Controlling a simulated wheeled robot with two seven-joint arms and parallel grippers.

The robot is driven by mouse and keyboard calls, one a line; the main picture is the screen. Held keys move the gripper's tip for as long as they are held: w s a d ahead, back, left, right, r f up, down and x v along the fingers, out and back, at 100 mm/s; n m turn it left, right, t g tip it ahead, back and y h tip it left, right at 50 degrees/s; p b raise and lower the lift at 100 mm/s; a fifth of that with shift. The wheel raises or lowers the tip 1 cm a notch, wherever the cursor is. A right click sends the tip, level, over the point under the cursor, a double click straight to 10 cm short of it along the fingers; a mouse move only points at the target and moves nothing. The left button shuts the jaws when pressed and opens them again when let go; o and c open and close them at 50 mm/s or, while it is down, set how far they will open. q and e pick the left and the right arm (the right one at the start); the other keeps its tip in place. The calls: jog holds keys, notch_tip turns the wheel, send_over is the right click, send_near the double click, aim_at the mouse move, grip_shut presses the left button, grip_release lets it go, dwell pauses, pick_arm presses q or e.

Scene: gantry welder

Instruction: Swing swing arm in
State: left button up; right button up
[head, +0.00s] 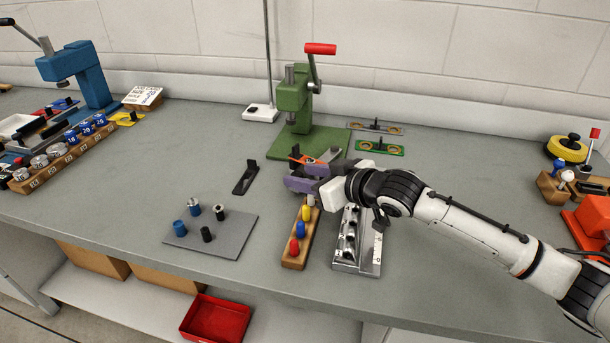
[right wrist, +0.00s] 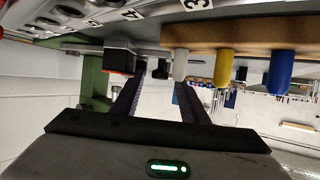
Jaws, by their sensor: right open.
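The green press (head: 293,100) with a red-handled lever stands at mid-bench on a green base plate (head: 277,148). On the plate's front edge is an orange piece with a black upright knob (head: 295,152), and beside it a grey piece with a black knob (head: 333,154); I cannot tell which is the swing arm. My right gripper (head: 300,180), with purple fingers, is open just in front of these pieces. In the right wrist view its fingers (right wrist: 157,92) are apart, with a black block with a red underside (right wrist: 118,61) near the left finger. My left gripper is out of view.
A wooden rack (head: 291,262) with coloured pegs and a grey stepped block (head: 345,262) stand close below my right gripper. A grey plate with pegs (head: 230,238) and a black stand (head: 245,180) lie left. Clear bench lies at the front right.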

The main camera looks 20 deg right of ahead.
aim_at(291, 171)
grip_shut()
jog(key=shift+w+a, duration=0.3)
jog(key=shift+a, duration=0.1)
jog(key=shift+w+a+m+t+h+p, duration=0.3)
jog(key=shift+w+a+m+h+p, duration=0.1)
jog(key=shift+w+a+m+h, duration=0.75)
jog(key=shift+w+m+h, duration=0.45)
jog(key=shift+w+h, duration=0.3)
jog(key=shift+s, duration=0.1)
grip_release()
jog(key=shift+s, duration=0.1)
jog(key=v, duration=1)
jog(key=shift+s+d, duration=0.1)
